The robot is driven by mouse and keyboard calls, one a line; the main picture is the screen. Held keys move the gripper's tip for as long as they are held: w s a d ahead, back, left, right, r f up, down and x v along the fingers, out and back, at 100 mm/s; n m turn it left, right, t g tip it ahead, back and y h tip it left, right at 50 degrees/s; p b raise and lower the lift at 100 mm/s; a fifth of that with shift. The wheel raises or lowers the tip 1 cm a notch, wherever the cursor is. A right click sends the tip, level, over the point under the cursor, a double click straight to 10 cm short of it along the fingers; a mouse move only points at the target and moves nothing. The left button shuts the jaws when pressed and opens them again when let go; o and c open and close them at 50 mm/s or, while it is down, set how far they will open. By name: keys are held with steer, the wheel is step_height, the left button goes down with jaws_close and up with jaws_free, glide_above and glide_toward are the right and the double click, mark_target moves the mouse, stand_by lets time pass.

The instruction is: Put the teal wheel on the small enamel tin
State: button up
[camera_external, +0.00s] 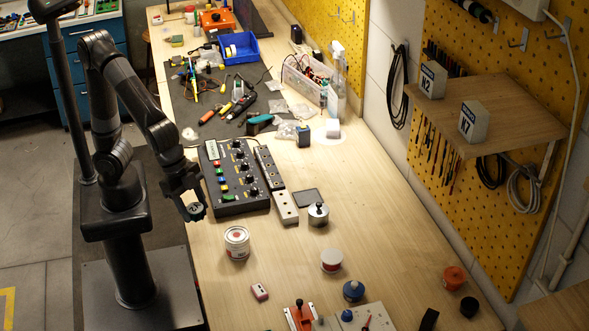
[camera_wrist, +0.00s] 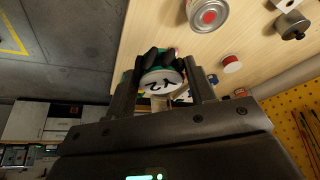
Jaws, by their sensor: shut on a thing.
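The teal wheel (camera_wrist: 160,80) shows in the wrist view as a disc with a teal rim and a pale face with dark marks. My gripper (camera_wrist: 163,84) is shut on it, with a dark finger on each side. In the external view my gripper (camera_external: 194,208) hangs over the bench's left edge, and the wheel is hard to make out there. The small enamel tin, seemingly the white can with a red label (camera_external: 237,242), stands upright on the bench, right of and nearer the camera than my gripper. Its lid with a red centre shows in the wrist view (camera_wrist: 207,14).
A black control box (camera_external: 234,176) lies just behind and right of my gripper. A metal pot (camera_external: 318,215) and a red-and-white round tub (camera_external: 331,261) stand right of the tin. Bare wood surrounds the tin.

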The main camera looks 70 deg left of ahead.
steer(key=shift+s+f, duration=0.1)
steer(key=shift+s, duration=0.1)
glide_above(239, 236)
steer(key=s+a, duration=0.1)
step_height(239, 236, down, 7)
steer(key=shift+a+r, duration=0.1)
steer(key=shift+a, duration=0.05)
steer(key=shift+f, duration=2)
steer(key=o, duration=1)
steer(key=shift+f, duration=0.1)
